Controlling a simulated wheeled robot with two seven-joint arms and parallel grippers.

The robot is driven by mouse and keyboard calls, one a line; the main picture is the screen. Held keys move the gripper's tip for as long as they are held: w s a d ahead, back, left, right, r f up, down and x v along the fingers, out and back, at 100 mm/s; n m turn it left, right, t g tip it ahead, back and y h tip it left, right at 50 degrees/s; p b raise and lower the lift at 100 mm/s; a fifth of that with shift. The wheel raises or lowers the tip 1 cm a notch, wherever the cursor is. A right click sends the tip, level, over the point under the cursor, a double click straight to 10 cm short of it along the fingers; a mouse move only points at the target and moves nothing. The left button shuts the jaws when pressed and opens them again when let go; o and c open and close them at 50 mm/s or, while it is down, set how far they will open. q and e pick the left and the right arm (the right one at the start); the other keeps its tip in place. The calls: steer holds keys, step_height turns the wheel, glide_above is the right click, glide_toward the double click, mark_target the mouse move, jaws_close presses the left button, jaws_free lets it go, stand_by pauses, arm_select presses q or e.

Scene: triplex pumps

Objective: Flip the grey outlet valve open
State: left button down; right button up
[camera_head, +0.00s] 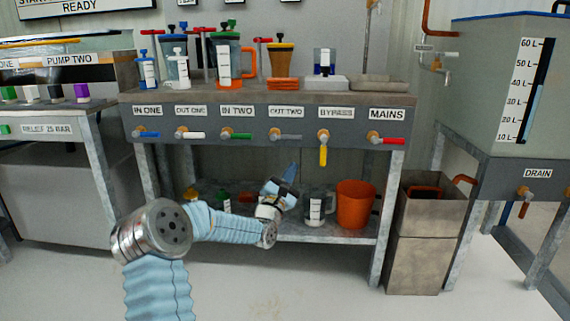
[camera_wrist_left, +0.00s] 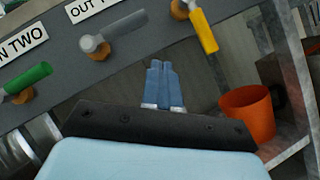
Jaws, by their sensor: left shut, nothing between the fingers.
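The grey outlet valve handle (camera_head: 290,136) is under the OUT TWO label on the bench's front panel. It points sideways to the right from its brass body. In the left wrist view the grey handle (camera_wrist_left: 118,28) is up and left of the fingers. My left gripper (camera_head: 291,171) is below the panel, under the grey valve, with its blue fingers pointing up. In the left wrist view its fingers (camera_wrist_left: 164,68) are together and empty, apart from the handle. My right gripper is not in view.
The yellow bypass handle (camera_head: 323,155) hangs down right of the grey valve. The green handle (camera_head: 238,136) lies sideways to its left. Space before the panel is clear.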

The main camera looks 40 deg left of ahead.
arm_select(q)
steer(key=s+d+f, duration=0.3)
steer(key=s+f, duration=0.1)
steer(key=s, duration=0.1)
steer(key=shift+s+f, duration=0.15)
steer(key=shift+s, duration=0.2)
steer(key=shift+d, duration=0.1)
